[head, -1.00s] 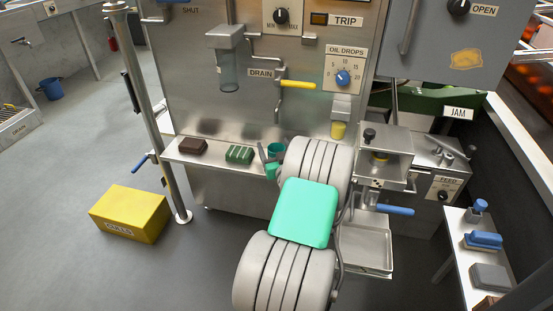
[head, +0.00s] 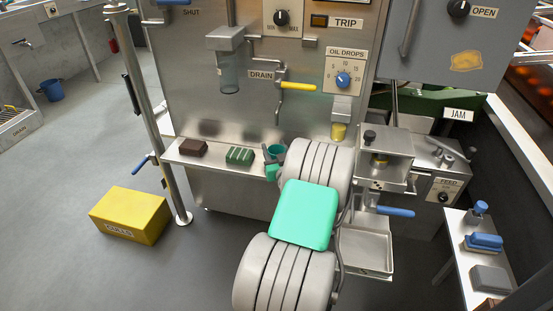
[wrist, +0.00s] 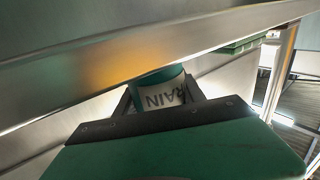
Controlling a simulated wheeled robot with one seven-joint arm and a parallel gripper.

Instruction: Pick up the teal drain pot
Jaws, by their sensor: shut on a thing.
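The teal drain pot (head: 275,150) is at the shelf's edge, right of the green ribbed block. My gripper (head: 274,158) is shut on the pot, with a finger on each side. My pale arm hides much of the gripper and the shelf beyond it. In the wrist view the pot (wrist: 158,92) stands between the two fingers, its pale label partly readable as "RAIN" upside down. A metal edge crosses in front of its upper part. I cannot tell whether the pot's base touches the shelf.
The steel shelf (head: 214,170) holds a dark brown block (head: 192,148) and a green ribbed block (head: 240,156). The yellow drain lever (head: 298,86) is above. A steel post (head: 152,110) stands left, near a yellow box (head: 130,214). Floor is clear between box and arm.

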